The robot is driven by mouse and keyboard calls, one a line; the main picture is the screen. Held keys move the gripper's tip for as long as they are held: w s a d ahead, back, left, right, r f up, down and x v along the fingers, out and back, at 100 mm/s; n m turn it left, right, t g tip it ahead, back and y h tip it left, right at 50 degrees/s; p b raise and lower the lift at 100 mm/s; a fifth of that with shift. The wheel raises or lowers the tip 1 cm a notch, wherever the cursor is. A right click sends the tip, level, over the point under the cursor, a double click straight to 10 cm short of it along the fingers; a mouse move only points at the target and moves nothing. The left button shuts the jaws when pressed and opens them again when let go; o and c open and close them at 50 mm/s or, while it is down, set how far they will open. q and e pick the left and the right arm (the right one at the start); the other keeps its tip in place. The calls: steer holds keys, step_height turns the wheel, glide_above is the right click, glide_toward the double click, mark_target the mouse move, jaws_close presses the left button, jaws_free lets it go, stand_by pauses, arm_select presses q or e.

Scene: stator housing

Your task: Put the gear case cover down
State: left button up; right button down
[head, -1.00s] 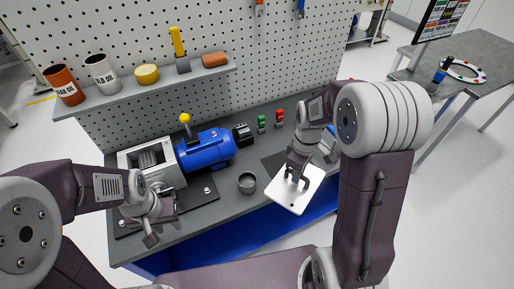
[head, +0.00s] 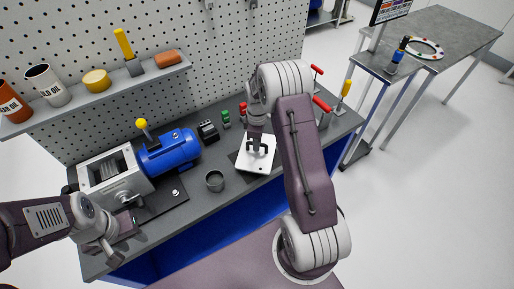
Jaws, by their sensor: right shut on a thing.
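The gear case cover (head: 258,164) is a flat white plate with a dark handle, at the right part of the bench in the head view. My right gripper (head: 256,146) is shut on its handle from above. The cover lies over a dark mat (head: 234,157) and hides most of it; I cannot tell whether the two touch. My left gripper (head: 122,237) is open and empty at the bench's front left, in front of the open grey gear case (head: 113,184).
A blue motor (head: 168,153) joins the gear case. Red- and yellow-handled tools (head: 344,92) are at the right end. A shelf (head: 110,88) holds cans.

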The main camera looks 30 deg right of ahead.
steer(key=shift+a+f, duration=0.1)
steer(key=shift+f, duration=0.25)
step_height(320, 180, down, 3)
steer(key=shift+r+p, duration=0.15)
steer(key=shift+p, duration=0.25)
steer(key=shift+w+f, duration=0.1)
steer(key=shift+f, duration=0.25)
steer(key=shift+f, duration=0.15)
steer(key=c, duration=1.5)
jaws_free()
steer(key=shift+o, duration=0.5)
